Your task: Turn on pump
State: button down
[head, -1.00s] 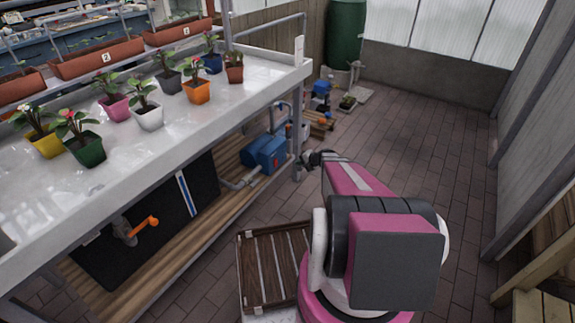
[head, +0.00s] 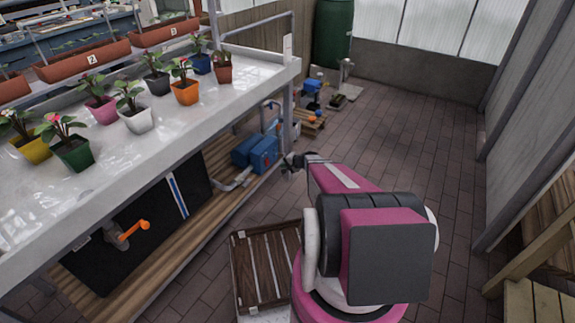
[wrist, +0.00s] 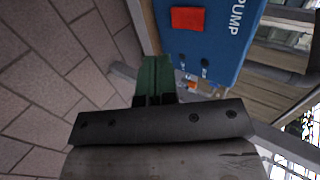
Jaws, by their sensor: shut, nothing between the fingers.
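The pump (head: 264,154) is a blue box on the wooden lower shelf under the white plant bench. The wrist view shows its blue face (wrist: 215,45) with "PUMP" lettering and a red square switch (wrist: 187,19). My gripper (head: 288,163) is just right of the pump in the head view, past the shelf's edge and small there. In the wrist view, the green fingers of my gripper (wrist: 156,62) are together and empty, below and left of the red switch. I cannot tell whether they touch the pump. Whether the switch is on or off is unclear.
A grey bench leg (head: 287,105) stands close behind my gripper. A pipe (head: 235,182) runs from the pump along the shelf. The tiled floor to the right is open.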

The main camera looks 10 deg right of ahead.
aim_at(268, 163)
jog(key=r+x, duration=0.1)
jog(key=x, duration=0.7)
jog(key=shift+w+a+r, duration=0.2)
jog(key=shift+w+a, duration=0.25)
jog(key=shift+a, duration=0.05)
jog(key=shift+w+a, duration=0.1)
jog(key=shift+r, duration=0.8)
